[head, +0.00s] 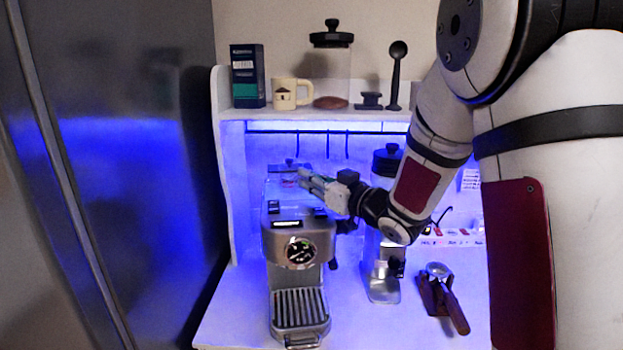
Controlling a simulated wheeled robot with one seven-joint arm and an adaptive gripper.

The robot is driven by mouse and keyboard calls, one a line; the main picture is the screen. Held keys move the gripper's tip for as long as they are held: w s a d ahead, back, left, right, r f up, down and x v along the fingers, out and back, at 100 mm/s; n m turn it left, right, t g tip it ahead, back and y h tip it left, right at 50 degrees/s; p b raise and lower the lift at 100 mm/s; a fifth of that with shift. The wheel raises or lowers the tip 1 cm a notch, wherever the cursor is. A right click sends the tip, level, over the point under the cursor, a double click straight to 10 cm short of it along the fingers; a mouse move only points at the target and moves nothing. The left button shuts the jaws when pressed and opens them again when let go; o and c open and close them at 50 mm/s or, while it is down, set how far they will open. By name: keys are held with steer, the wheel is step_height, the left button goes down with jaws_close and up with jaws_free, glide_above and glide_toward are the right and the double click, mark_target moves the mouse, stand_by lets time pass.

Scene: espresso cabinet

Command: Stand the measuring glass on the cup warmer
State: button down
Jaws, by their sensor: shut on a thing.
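The espresso machine (292,250) stands on the white counter, and its flat top is the cup warmer (277,194). My gripper (303,179) reaches in from the right over the cup warmer, with its fingers pointing left. It is shut on a small, clear thing at its fingertips, which looks like the measuring glass (290,182). The glass is faint and partly hidden by the fingers. I cannot tell whether its base touches the cup warmer or hangs just above it.
A grinder (382,270) stands right of the machine, below my arm. A portafilter (440,285) rests on a stand farther right. The shelf above holds a box (247,77), a mug (290,93) and a jar (331,65). Hooks (323,145) hang behind the machine.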

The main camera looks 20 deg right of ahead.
steer(key=shift+f, duration=0.15)
steer(key=c, duration=1.7)
jaws_free()
